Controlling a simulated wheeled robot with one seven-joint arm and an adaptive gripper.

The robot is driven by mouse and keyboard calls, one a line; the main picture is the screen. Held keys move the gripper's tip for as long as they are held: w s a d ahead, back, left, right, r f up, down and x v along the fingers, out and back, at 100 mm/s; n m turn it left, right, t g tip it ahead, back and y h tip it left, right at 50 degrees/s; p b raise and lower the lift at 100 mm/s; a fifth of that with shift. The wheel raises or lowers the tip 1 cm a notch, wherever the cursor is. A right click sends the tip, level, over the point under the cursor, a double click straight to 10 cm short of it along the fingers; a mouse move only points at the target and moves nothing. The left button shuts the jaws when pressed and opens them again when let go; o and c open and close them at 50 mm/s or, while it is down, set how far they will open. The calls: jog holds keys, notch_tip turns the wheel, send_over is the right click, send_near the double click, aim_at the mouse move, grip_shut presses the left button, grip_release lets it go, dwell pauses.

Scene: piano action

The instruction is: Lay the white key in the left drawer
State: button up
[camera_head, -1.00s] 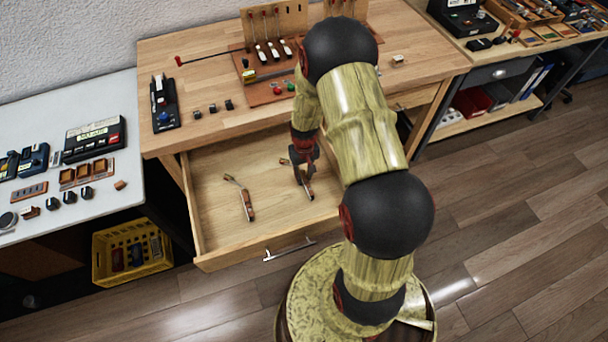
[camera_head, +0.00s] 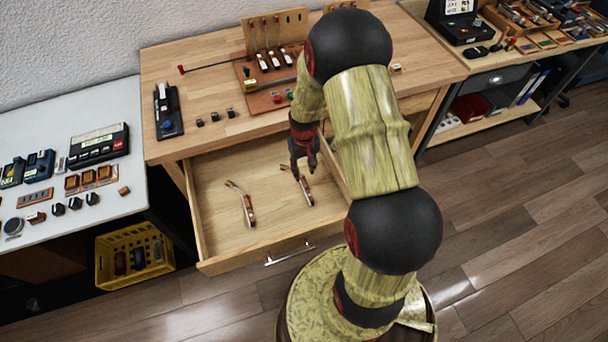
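The left drawer (camera_head: 230,165) of the bench is pulled out. Two slender key-like pieces lie inside it, apart from each other: a left piece (camera_head: 247,208) and a right piece (camera_head: 306,193), each with a thin pale end and a brownish end. I cannot tell from here which is the white key. My gripper (camera_head: 303,172) points down just above the right piece, fingers parted and nothing visible between them. Its fingertips partly cover that piece's upper part.
My arm hides the drawer's right side and part of the bench top. A black device (camera_head: 167,110) and small dark blocks (camera_head: 215,117) sit on the bench. A white table (camera_head: 100,205) with parts stands at left, a yellow crate (camera_head: 134,255) below. The drawer's front left is clear.

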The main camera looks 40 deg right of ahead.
jog(key=s+a+r+n+t+p, duration=0.1)
jog(key=a+r, duration=0.3)
jog(key=r, duration=0.9)
jog(key=s+a+r+t, duration=0.15)
jog(key=a+r, duration=0.35)
jog(key=r, duration=0.9)
jog(key=s+a+r+n+t, duration=0.2)
jog(key=s+a+r, duration=0.6)
jog(key=s+r, duration=0.4)
jog(key=shift+s+a+r+t, duration=0.15)
jog(key=shift+s+r+t, duration=0.3)
jog(key=shift+s, duration=0.75)
jog(key=shift+f, duration=0.15)
